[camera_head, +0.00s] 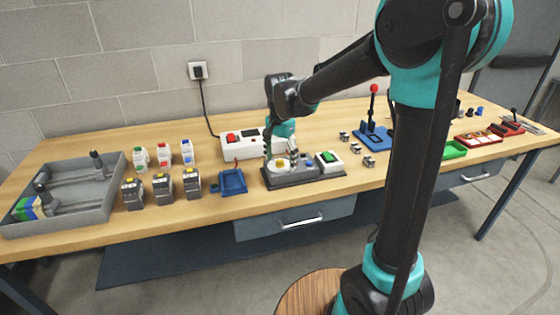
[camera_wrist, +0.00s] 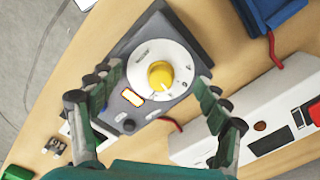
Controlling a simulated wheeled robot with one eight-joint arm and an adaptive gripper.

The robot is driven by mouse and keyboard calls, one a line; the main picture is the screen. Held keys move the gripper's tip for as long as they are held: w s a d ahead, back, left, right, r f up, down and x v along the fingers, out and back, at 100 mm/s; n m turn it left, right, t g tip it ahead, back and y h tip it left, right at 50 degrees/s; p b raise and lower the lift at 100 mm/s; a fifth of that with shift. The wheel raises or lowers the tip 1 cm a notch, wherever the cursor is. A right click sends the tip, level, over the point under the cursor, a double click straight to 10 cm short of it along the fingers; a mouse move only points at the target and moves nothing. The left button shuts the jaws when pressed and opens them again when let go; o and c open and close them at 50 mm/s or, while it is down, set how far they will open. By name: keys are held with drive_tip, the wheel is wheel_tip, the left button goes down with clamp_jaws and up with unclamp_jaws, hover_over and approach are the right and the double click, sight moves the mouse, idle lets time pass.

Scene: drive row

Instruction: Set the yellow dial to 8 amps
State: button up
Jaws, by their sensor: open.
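The yellow dial (camera_wrist: 160,75) sits at the centre of a round white scale plate (camera_wrist: 175,55) on a dark grey box (camera_wrist: 203,32). In the head view the yellow dial (camera_head: 281,163) shows under my gripper (camera_head: 280,152). In the wrist view my gripper (camera_wrist: 155,98) is open, with one finger on each side of the plate and the dial between them. The fingers look apart from the dial.
A white box with a red switch (camera_head: 232,137) stands behind the dial box. A blue lever stand (camera_head: 375,136) and small metal parts are further right.

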sight(280, 160)
drive_tip(key=shift+o, duration=0.4)
drive_tip(key=shift+r, duration=3.55)
